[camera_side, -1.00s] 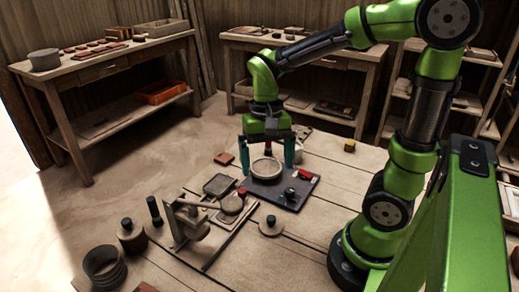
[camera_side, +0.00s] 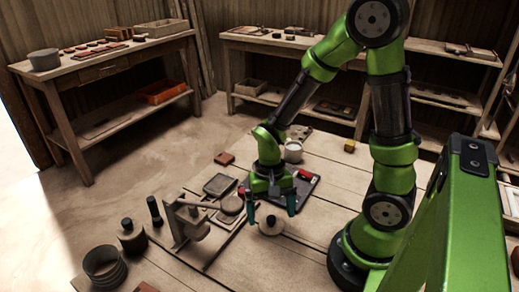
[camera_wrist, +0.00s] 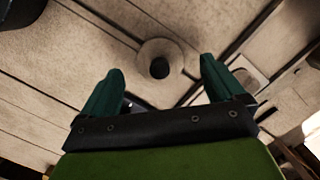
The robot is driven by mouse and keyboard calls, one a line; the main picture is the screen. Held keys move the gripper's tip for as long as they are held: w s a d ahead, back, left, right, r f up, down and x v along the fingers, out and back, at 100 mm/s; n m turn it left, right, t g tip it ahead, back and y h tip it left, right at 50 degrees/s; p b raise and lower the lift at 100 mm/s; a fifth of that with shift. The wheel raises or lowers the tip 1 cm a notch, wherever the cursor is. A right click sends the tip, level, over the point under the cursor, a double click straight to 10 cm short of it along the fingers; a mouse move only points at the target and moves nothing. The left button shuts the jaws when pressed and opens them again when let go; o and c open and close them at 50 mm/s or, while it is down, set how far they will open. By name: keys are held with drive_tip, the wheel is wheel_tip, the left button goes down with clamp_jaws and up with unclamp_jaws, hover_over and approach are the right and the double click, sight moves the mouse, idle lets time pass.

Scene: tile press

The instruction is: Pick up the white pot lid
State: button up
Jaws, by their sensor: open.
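The white pot lid (camera_side: 262,229), a pale round disc with a dark knob, lies flat on the wooden table in front of the dark tray. It shows in the wrist view (camera_wrist: 145,58) between and beyond the fingertips, its knob near the centre. My gripper (camera_side: 271,211) is above the lid, its fingers spread to either side of the knob in the picture. The gripper (camera_wrist: 161,68) is open and empty. A pale pot (camera_side: 293,153) stands behind my gripper.
The dark tray (camera_side: 308,188) with a red piece lies just behind. A lever press (camera_side: 190,222) stands close on the left. Farther left are a dark-knobbed weight (camera_side: 131,238) and a ring stack (camera_side: 103,268).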

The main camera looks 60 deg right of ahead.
sight(271, 225)
drive_tip(key=shift+s+a+f, duration=0.1)
drive_tip(key=shift+s+f, duration=0.05)
drive_tip(key=shift+f, duration=1.1)
drive_tip(key=c, duration=1.1)
drive_tip(key=shift+r, duration=0.1)
